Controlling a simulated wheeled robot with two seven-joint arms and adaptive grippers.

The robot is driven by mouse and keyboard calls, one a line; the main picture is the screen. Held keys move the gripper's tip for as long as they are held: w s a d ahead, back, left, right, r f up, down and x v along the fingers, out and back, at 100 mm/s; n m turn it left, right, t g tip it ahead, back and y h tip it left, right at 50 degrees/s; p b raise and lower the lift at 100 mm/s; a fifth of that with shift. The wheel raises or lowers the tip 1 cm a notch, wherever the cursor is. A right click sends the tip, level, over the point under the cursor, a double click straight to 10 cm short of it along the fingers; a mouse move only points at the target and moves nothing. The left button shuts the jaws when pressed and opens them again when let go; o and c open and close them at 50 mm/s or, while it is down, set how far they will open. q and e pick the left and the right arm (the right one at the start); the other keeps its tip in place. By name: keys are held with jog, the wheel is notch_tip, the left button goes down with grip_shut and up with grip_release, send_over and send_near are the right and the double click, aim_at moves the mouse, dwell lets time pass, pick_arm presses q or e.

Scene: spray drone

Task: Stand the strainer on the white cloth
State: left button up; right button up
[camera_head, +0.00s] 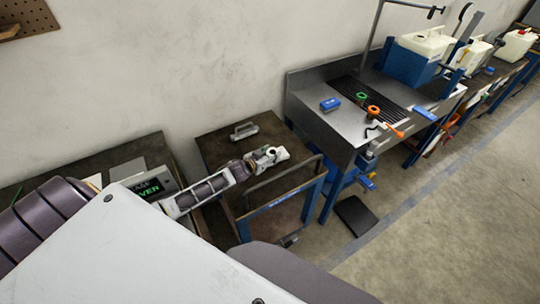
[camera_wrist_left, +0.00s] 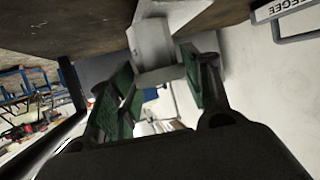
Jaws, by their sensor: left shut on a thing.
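I cannot make out the strainer or the white cloth for certain in either view. A green ring (camera_head: 361,97) and an orange ring (camera_head: 374,110) lie on the steel bench. My right gripper is not in view.
A squeegee (camera_head: 243,131) lies on the dark table (camera_head: 215,147), behind my left gripper. The steel bench (camera_head: 320,120) holds a blue block (camera_head: 330,104) and an orange funnel-like piece (camera_head: 393,130). A blue-and-white tank (camera_head: 415,58) stands farther back. Open floor (camera_head: 450,210) is at right.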

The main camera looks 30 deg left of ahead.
pick_arm(q)
jog(key=shift+f, duration=0.15)
jog(key=o, duration=0.9)
jog(key=shift+o, duration=0.2)
jog(key=shift+s, duration=0.1)
jog(key=v, duration=1.2)
dwell(0.6)
jog(key=shift+s+a, duration=0.1)
dwell(0.8)
